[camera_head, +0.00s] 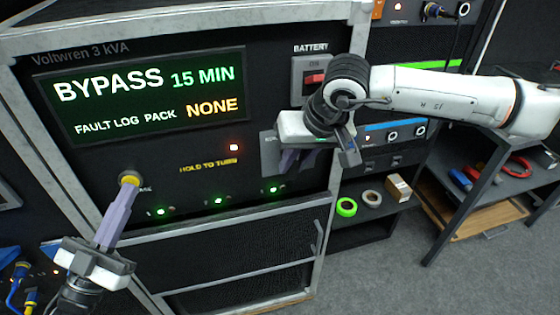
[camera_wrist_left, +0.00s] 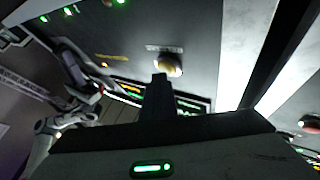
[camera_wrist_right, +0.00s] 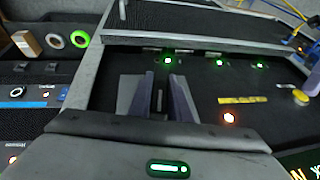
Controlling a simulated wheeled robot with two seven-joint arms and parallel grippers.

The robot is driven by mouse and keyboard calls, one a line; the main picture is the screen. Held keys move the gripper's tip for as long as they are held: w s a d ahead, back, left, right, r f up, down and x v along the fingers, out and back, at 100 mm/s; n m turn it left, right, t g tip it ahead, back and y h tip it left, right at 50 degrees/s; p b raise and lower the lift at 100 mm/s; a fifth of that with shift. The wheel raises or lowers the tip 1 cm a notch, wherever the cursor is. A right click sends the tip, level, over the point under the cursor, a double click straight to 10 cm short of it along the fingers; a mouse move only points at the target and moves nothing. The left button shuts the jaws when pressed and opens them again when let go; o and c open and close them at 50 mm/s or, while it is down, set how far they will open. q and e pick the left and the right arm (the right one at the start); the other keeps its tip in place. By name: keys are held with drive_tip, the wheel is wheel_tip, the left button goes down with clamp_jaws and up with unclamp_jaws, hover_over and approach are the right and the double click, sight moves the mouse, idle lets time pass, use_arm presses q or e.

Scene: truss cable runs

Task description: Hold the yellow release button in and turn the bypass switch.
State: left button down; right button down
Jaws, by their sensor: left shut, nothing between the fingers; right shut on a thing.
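The yellow release button (camera_head: 129,180) is low on the left of the black Voltwren panel. The closed fingertips of my left gripper (camera_head: 126,193) are at it and cover part of it; how far in it is, I cannot tell. The left wrist view shows the button (camera_wrist_left: 168,68) just beyond the fingertips. My right gripper (camera_head: 290,160) is at the grey switch plate (camera_head: 267,147) on the panel's right. In the right wrist view its fingers (camera_wrist_right: 165,90) are closed around the dark switch handle (camera_wrist_right: 160,102), mostly hidden between them.
The display (camera_head: 145,95) reads BYPASS 15 MIN and FAULT LOG PACK NONE. An amber HOLD TO TURN label (camera_head: 208,167) and a red lamp (camera_head: 234,147) are lit. A red battery switch (camera_head: 315,77) sits above my right gripper. Tape rolls (camera_head: 346,207) lie on the shelf at right.

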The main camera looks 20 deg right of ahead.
drive_tip(key=m+y, duration=0.1)
drive_tip(key=y, duration=0.3)
drive_tip(key=shift+a+r+y, duration=0.1)
drive_tip(key=shift+y, duration=1.1)
drive_tip(key=shift+m, duration=0.3)
drive_tip(key=c, duration=1.6)
unclamp_jaws()
drive_tip(key=shift+c, duration=0.2)
drive_tip(key=v, duration=1.2)
drive_tip(key=shift+s, duration=0.2)
